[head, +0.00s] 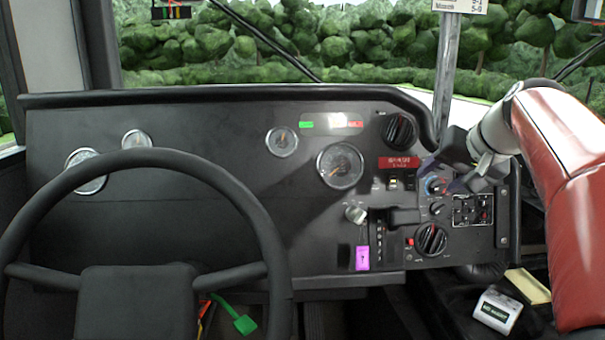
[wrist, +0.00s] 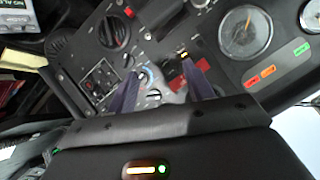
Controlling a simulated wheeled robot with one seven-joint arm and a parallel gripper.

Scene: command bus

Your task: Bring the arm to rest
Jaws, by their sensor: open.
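My arm (head: 566,150), red with a pale wrist, reaches in from the right in the head view. My gripper (head: 438,177) is in front of the right part of the dashboard, by a blue-ringed knob. In the wrist view my gripper (wrist: 162,66) shows two purple fingers spread apart with nothing between them. The blue-ringed knob (wrist: 148,75) lies beyond the gap, and a row of small switches (wrist: 186,58) is near the right fingertip. I cannot tell whether a fingertip touches the panel.
The dashboard (head: 230,220) has gauges, a gear selector (head: 380,240) and a rotary knob (head: 430,239). The steering wheel (head: 262,220) stands at left. A purple key tag (head: 362,258) hangs below the ignition.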

